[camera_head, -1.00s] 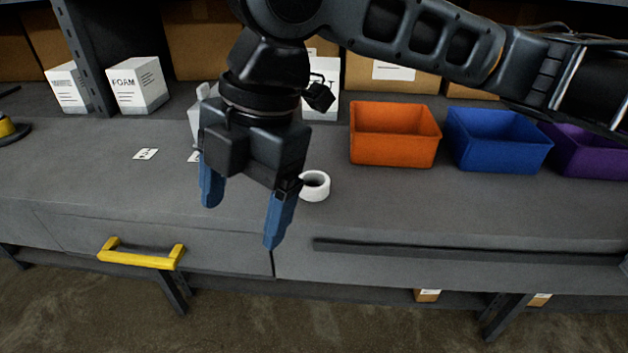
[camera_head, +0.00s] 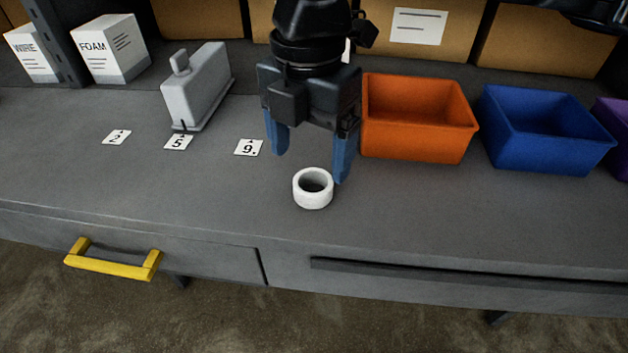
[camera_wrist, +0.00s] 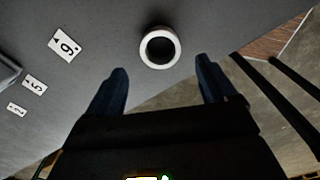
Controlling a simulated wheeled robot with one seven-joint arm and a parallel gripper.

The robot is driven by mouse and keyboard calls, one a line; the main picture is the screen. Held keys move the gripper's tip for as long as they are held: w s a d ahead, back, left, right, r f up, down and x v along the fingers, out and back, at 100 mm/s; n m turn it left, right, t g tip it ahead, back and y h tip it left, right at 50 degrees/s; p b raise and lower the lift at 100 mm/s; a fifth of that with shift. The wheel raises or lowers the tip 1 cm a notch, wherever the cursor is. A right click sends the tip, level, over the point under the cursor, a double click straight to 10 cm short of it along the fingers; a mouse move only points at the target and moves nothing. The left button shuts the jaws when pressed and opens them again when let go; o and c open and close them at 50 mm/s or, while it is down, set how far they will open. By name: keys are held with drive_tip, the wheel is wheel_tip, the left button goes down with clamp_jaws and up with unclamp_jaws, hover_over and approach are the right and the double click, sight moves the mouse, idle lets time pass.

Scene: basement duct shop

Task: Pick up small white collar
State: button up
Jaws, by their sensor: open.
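The small white collar (camera_head: 313,188) is a short, hollow ring standing on the grey workbench (camera_head: 420,215) near its front edge, with its opening facing up. My gripper (camera_head: 309,165) is above the bench with its blue fingers apart and nothing between them. In the head view the fingertips appear just above and behind the collar. In the wrist view the collar (camera_wrist: 160,47) lies beyond the fingertips, roughly centred between the two fingers (camera_wrist: 162,78). The gripper does not appear to touch it.
An orange bin (camera_head: 415,120) and a blue bin (camera_head: 545,130) stand to the right. A grey block-like part (camera_head: 196,88) stands at the left. Number cards, including 9 (camera_head: 249,147), lie flat. A yellow drawer handle (camera_head: 112,262) juts from the front. The bench around the collar is clear.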

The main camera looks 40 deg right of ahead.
sight(311, 176)
wheel_tip(311, 176, down, 5)
drive_tip(key=shift+d+f, duration=0.1)
idle(0.3)
drive_tip(key=c, duration=1.1)
